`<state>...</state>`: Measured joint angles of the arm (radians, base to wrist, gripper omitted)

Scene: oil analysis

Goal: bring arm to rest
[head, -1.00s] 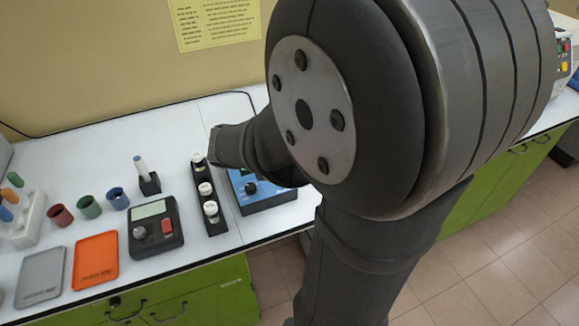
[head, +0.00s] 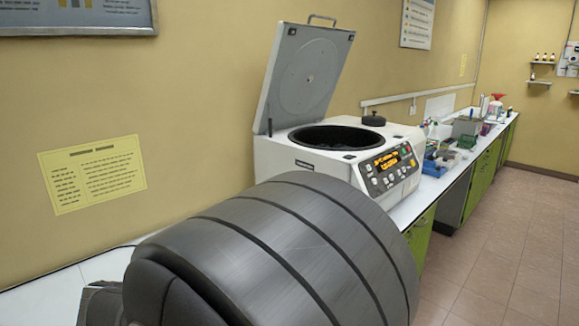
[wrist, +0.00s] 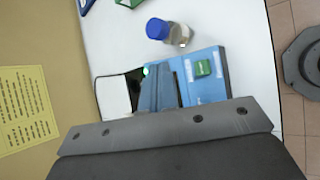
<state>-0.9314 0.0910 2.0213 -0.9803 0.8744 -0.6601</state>
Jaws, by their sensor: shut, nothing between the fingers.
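In the head view my large dark arm link fills the lower middle, and the gripper's fingers are not seen there.
Yellow wall is at left.

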